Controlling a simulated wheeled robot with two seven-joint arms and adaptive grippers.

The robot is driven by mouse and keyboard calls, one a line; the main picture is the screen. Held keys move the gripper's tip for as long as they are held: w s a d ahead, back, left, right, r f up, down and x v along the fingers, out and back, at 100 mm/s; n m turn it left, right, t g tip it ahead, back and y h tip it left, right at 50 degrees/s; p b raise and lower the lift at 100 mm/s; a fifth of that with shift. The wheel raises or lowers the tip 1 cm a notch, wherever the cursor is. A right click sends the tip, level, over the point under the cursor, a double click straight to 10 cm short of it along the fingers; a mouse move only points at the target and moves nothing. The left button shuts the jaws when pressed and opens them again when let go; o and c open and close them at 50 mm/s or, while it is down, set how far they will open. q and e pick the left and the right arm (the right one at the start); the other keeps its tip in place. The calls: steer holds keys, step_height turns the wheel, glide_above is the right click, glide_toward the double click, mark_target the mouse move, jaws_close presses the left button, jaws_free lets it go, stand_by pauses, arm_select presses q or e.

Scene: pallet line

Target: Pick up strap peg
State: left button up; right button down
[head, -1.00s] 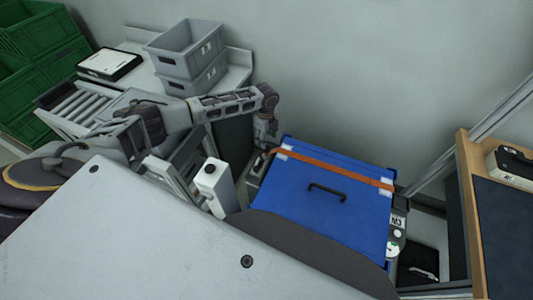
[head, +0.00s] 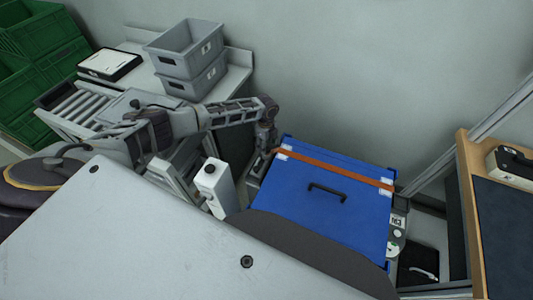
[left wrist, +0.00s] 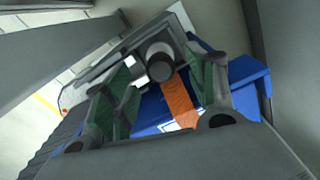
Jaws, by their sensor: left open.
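An orange strap (head: 330,167) runs across the top of a blue case (head: 318,205) with a black handle. In the left wrist view the strap (left wrist: 180,101) leads up to a grey round-ended peg (left wrist: 160,62), which looks like the strap peg. My left gripper (head: 265,148) is at the case's upper left corner, by the strap's end. In the left wrist view its open fingers (left wrist: 162,85) stand on either side of the peg, with gaps showing. The peg is hidden or too small to make out in the head view. My right gripper is out of view.
A white box-shaped unit (head: 215,187) stands left of the case, close below my left arm. Grey crates (head: 185,55) are stacked on a bench behind, with green crates (head: 40,40) at far left. A wood-edged board (head: 472,200) is at right.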

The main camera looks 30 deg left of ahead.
mark_target(267, 148)
arm_select(q)
steer(key=shift+d+f, duration=0.1)
steer(key=shift+f, duration=1.9)
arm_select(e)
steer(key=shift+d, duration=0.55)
arm_select(q)
steer(key=c, duration=0.8)
jaws_close()
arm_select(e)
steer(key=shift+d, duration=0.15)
